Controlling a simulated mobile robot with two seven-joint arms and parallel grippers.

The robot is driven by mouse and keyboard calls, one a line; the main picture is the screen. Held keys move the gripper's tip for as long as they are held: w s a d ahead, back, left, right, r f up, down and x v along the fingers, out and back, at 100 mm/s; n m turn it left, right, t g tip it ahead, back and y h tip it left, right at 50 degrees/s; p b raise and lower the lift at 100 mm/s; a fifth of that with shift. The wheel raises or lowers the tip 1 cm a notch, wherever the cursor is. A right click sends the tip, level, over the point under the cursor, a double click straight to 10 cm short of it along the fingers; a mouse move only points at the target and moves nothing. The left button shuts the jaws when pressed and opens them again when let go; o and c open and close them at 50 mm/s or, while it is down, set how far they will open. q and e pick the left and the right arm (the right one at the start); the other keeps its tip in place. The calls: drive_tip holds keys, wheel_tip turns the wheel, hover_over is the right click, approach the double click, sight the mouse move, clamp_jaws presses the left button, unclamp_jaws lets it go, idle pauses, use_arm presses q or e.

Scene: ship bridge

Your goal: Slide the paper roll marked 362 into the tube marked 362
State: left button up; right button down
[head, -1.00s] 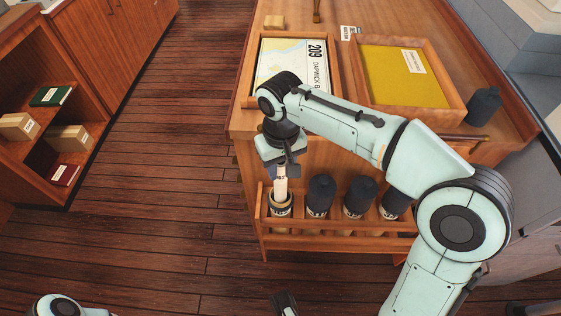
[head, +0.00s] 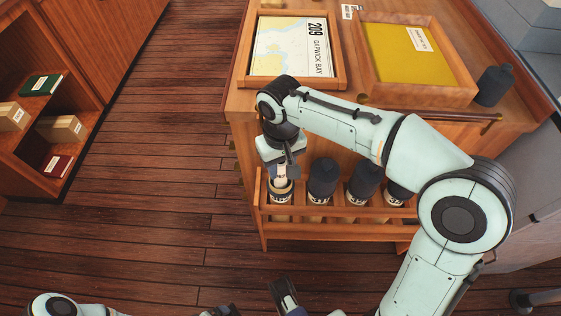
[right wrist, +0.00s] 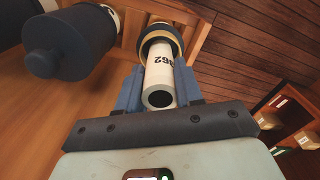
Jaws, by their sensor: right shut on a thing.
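My right gripper (head: 281,166) is shut on a pale paper roll (head: 281,175), above the front rack. In the right wrist view the roll (right wrist: 160,75) reads 362 and its near end is open. Its far end is within the ring-shaped mouth of an open tube (right wrist: 158,36). That tube (head: 280,195) stands leftmost in the rack, with a label too small to read. Much of the roll still stands out of the tube. Dark fingers of my left gripper (head: 256,302) show apart at the bottom edge, partly cut off.
Several dark-capped tubes (head: 322,180) stand to the right in the wooden rack (head: 330,234). Above are a framed chart (head: 290,50) marked 209 and a tray with a yellow folder (head: 402,62). A loose dark cap (head: 494,86) stands at right. Shelves (head: 70,110) are left; floor between is clear.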

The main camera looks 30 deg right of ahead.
drive_tip(key=shift+f, duration=0.1)
drive_tip(key=shift+f, duration=0.1)
idle(0.4)
drive_tip(key=shift+f+b, duration=0.4)
drive_tip(key=shift+f, duration=0.25)
drive_tip(key=shift+c, duration=0.5)
unclamp_jaws()
idle(0.4)
